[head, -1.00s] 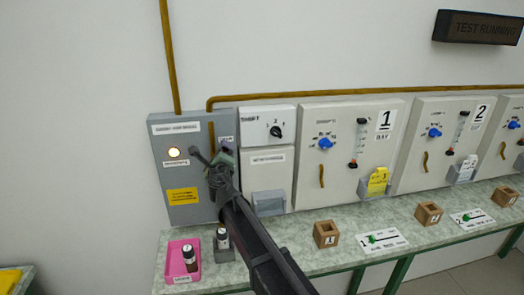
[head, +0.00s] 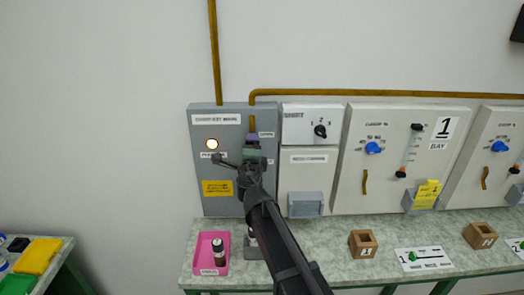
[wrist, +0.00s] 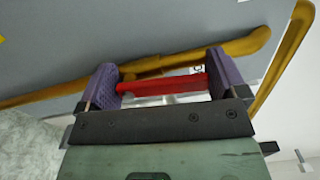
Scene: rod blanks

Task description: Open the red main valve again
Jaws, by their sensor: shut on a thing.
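The red valve handle (wrist: 160,87) shows in the wrist view as a bar between my two purple jaws. My gripper (wrist: 160,70) is shut on it, one jaw at each end. A yellow-brown pipe (wrist: 235,46) runs just behind the handle. In the head view my gripper (head: 252,142) is at the right part of the grey main panel (head: 228,196), below a short vertical pipe. My gripper and arm hide the handle in that view.
A lit lamp (head: 212,144) and a yellow label (head: 217,188) are on the grey panel. A pink tray (head: 209,264) with a dark-capped cylinder stands on the bench below. White cabinets with a black knob (head: 320,131) and blue knobs (head: 373,148) continue to the right.

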